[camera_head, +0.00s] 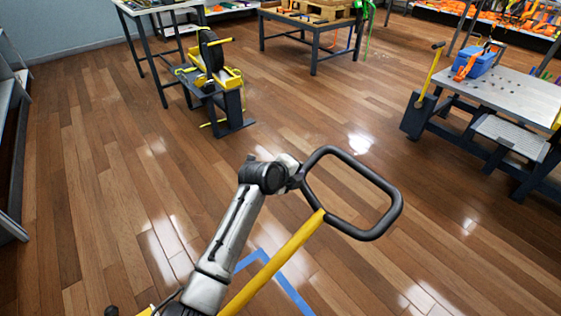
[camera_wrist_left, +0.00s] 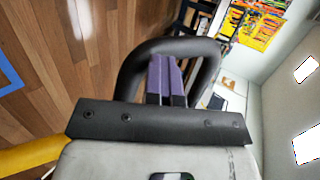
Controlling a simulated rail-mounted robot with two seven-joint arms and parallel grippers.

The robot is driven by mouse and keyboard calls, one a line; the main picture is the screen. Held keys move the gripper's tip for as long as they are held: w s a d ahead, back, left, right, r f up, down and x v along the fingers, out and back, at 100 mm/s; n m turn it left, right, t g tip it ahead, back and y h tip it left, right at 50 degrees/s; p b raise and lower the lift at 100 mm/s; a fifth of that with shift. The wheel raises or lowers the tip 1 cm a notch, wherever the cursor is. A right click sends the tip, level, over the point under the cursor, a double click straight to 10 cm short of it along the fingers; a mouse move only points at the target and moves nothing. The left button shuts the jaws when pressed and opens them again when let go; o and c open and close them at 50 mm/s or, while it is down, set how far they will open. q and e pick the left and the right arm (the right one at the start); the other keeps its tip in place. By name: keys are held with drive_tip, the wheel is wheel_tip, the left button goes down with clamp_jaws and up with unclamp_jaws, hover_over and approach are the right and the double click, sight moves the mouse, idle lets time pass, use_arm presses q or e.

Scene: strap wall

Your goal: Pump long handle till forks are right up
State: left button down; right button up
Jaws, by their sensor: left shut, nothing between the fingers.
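The long handle is a yellow bar (camera_head: 275,262) rising from the bottom edge to a black rounded loop grip (camera_head: 396,212) in the head view. My left arm comes up beside the bar, and my left gripper (camera_head: 296,178) is at the loop's left side. In the left wrist view the purple-padded fingers of my left gripper (camera_wrist_left: 167,80) are together, with the black loop (camera_wrist_left: 127,75) curving around them. I cannot tell whether they touch it. The yellow bar also shows at the lower left there (camera_wrist_left: 30,155). The forks and my right gripper are not in view.
Blue tape (camera_head: 290,287) marks the wooden floor below the handle. A grey-topped bench (camera_head: 515,97) with a blue box (camera_head: 480,64) stands at the right. A black-and-yellow machine (camera_head: 212,75) and a wooden table (camera_head: 300,20) stand further back. The floor between is clear.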

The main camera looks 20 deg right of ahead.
use_arm(q)
drive_tip(key=d+r+p+v, duration=0.1)
drive_tip(key=p+v, duration=0.4)
drive_tip(key=v, duration=0.6)
drive_tip(key=shift+a+r+p, duration=0.3)
drive_tip(key=shift+r+p, duration=0.05)
drive_tip(key=shift+r, duration=0.1)
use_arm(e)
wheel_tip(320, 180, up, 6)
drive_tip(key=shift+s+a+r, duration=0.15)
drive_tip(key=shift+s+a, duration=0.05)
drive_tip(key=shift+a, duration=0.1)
use_arm(q)
drive_tip(key=shift+s, duration=0.1)
